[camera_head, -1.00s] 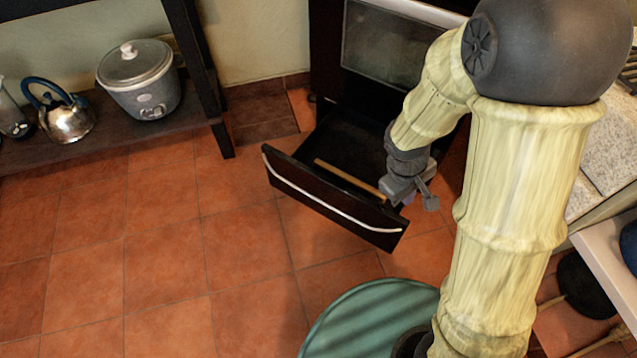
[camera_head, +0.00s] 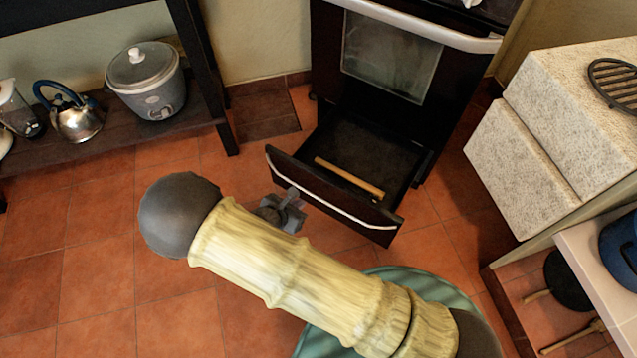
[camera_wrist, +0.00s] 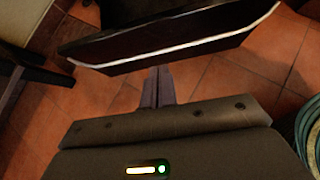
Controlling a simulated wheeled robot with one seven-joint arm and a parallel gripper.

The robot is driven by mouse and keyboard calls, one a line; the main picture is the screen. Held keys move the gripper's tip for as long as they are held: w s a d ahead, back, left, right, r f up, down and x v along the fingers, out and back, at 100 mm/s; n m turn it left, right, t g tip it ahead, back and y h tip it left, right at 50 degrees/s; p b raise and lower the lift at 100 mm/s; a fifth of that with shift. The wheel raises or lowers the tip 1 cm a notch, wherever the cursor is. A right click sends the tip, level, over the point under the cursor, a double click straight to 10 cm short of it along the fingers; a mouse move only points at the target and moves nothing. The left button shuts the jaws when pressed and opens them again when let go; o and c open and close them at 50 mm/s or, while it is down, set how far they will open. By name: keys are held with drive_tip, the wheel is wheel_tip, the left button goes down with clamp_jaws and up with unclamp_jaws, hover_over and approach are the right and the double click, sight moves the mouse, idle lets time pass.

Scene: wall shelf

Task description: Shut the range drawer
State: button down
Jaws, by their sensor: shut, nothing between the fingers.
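The range (camera_head: 390,60) stands at the back with a dark front, a glass oven window and a pale handle. Its bottom drawer (camera_head: 345,212) is pulled out and holds a wooden rolling-pin-like stick (camera_head: 350,179). The drawer front has a pale handle strip, which also shows across the top of the wrist view (camera_wrist: 175,48). My gripper (camera_head: 296,197) is in front of the drawer's outer face, near its left part. In the wrist view the fingers (camera_wrist: 158,75) are together, point at the drawer front and hold nothing. I cannot tell whether they touch it.
A dark shelf at the left bears a kettle (camera_head: 77,122) and a grey cooker (camera_head: 147,85). A stone-topped counter (camera_head: 580,110) stands at the right. A round green thing (camera_head: 440,288) is below my arm. Tiled floor is free at the left.

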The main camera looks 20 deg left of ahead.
drive_tip(key=shift+s+a+f, duration=0.1)
drive_tip(key=shift+a, duration=0.1)
drive_tip(key=shift+f, duration=0.1)
drive_tip(key=b, duration=0.7)
approach(324, 183)
drive_tip(key=w+f, duration=0.2)
drive_tip(key=f, duration=0.1)
drive_tip(key=w+d+f, duration=0.1)
drive_tip(key=f, duration=0.1)
drive_tip(key=shift+w+d+r, duration=0.15)
drive_tip(key=shift+w+r, duration=0.1)
drive_tip(key=shift+w, duration=0.3)
drive_tip(key=shift+w, duration=0.15)
